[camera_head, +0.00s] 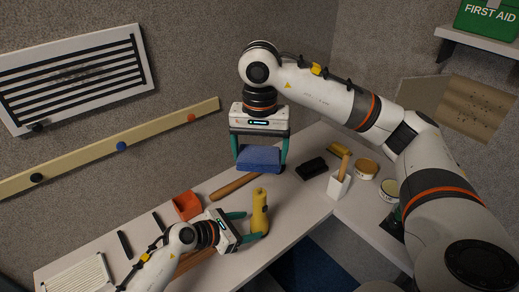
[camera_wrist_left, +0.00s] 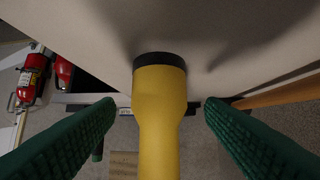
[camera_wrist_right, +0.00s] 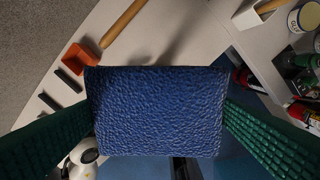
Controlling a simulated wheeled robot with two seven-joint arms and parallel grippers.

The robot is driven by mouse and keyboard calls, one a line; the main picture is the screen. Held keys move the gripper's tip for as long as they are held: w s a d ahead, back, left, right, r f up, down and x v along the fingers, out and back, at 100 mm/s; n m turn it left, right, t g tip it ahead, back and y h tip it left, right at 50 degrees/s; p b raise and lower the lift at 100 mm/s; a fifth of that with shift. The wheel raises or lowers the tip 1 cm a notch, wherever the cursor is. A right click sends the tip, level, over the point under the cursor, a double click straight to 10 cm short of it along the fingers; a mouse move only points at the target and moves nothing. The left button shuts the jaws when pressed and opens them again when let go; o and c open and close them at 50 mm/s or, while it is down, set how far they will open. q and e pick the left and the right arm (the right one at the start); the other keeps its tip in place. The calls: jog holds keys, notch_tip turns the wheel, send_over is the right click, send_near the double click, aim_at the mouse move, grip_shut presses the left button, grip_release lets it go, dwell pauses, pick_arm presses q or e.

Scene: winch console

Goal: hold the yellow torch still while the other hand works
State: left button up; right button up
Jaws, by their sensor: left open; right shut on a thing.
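The yellow torch (camera_head: 260,211) stands upright near the front edge of the bench. In the left wrist view the yellow torch (camera_wrist_left: 160,115) lies between my open fingers, its black end against the pale surface. My left gripper (camera_head: 247,224) is open around the torch, with a gap on both sides in the wrist view. My right gripper (camera_head: 259,160) is shut on a blue textured block (camera_head: 259,158), held above the bench behind the torch. The blue block fills the middle of the right wrist view (camera_wrist_right: 155,110), with green fingers at both sides.
An orange-red bin (camera_head: 187,205) and a wooden handle (camera_head: 235,186) lie left of the torch. The bench's front edge is close to the torch.

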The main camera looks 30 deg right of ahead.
aim_at(256, 224)
pick_arm(q)
jog(key=shift+x, duration=2.05)
jog(key=shift+c, duration=0.4)
jog(key=c, duration=0.5)
